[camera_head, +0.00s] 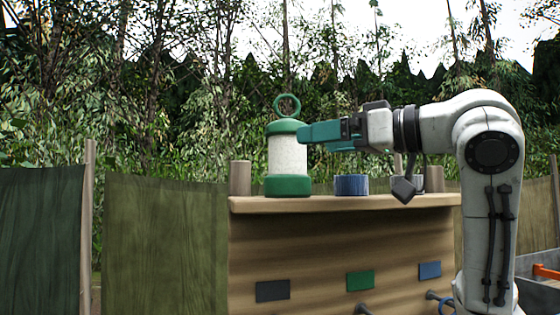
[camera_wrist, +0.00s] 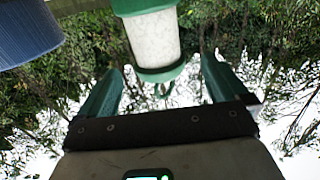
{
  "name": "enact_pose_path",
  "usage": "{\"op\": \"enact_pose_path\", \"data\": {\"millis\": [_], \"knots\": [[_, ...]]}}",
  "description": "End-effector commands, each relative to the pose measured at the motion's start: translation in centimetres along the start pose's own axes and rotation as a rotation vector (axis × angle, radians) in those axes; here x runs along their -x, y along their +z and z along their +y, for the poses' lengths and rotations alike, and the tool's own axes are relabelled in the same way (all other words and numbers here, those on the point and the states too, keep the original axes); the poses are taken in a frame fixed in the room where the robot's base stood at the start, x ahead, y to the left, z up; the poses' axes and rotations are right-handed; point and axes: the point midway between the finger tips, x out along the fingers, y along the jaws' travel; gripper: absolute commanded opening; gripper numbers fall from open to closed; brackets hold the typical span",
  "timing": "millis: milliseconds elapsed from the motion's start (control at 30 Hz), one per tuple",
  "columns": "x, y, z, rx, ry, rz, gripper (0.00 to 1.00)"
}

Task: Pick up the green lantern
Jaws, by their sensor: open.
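The green lantern (camera_head: 288,158) stands upright on the wooden shelf top (camera_head: 400,201), near its left end. It has a green base, a pale white body, a green cap and a ring on top. My gripper (camera_head: 302,136) is level with the lantern's upper part, its teal fingers reaching in from the right beside the cap. In the wrist view my gripper (camera_wrist: 158,88) is open, with its two fingers apart and the lantern (camera_wrist: 154,38) showing ahead between them. I cannot tell whether a finger touches it. The lantern's ring is partly blurred in the wrist view.
A blue ribbed container (camera_head: 351,185) stands right of the lantern, below my gripper; it also shows in the wrist view (camera_wrist: 25,32). A wooden post (camera_head: 240,178) rises at the shelf's left. Cloth screens (camera_head: 165,245) stand left.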

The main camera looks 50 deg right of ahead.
Motion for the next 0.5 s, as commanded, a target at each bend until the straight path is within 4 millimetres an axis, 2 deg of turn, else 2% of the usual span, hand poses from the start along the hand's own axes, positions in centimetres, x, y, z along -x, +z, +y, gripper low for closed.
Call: {"op": "enact_pose_path", "data": {"millis": [100, 367, 500], "knots": [[-2.0, 0.0, 0.0, -0.001, -0.002, -0.003, 1.00], [-4.0, 0.0, 0.1, 0.000, -0.001, -0.001, 1.00], [-5.8, -0.1, 0.3, -0.002, -0.001, -0.003, 1.00]]}}
